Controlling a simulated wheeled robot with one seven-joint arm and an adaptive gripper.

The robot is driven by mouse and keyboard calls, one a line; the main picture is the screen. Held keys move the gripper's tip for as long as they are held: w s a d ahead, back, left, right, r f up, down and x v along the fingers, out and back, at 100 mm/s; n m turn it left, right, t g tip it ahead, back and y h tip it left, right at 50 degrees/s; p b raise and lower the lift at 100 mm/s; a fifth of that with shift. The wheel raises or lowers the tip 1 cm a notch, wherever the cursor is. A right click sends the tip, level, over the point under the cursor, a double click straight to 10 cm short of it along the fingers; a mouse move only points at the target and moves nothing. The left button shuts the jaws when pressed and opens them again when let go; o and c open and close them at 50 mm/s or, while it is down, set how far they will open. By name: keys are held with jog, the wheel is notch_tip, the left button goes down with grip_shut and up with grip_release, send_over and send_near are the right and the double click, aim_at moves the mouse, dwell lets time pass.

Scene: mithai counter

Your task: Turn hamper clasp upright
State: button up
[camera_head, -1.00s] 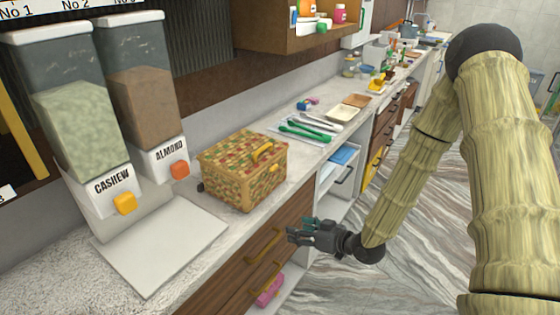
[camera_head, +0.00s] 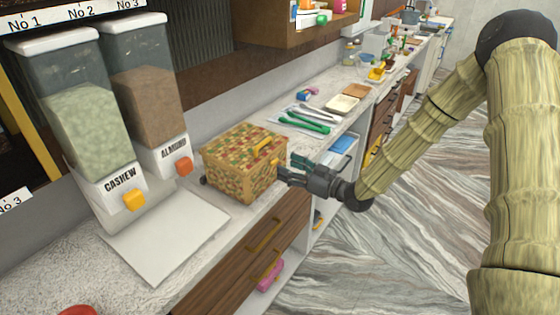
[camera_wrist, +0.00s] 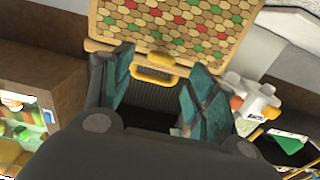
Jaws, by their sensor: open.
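The hamper (camera_head: 228,168) is a woven-pattern box in red, green and tan, standing on the counter near its front edge. A yellow handle (camera_head: 263,144) lies on its lid, and part of the yellow clasp (camera_head: 275,161) shows at its right-hand face. My gripper (camera_head: 286,171) is open and empty, close beside that face. In the wrist view, the hamper's patterned panel (camera_wrist: 185,22) fills the top. A yellow fitting (camera_wrist: 154,76) at its edge appears between my spread teal fingers (camera_wrist: 152,90). I cannot tell the clasp's exact angle or any contact.
Cashew and almond dispensers (camera_head: 75,120) stand to the left, with a white board (camera_head: 165,240) before them. Green tongs (camera_head: 305,122) and a pale tray (camera_head: 342,104) lie behind the hamper. Drawers with yellow handles (camera_head: 265,234) are below the counter. Floor is clear at right.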

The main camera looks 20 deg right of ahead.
aim_at(276, 162)
jog(key=shift+p+x, duration=0.5)
jog(key=shift+x, duration=1.55)
jog(key=c, duration=1)
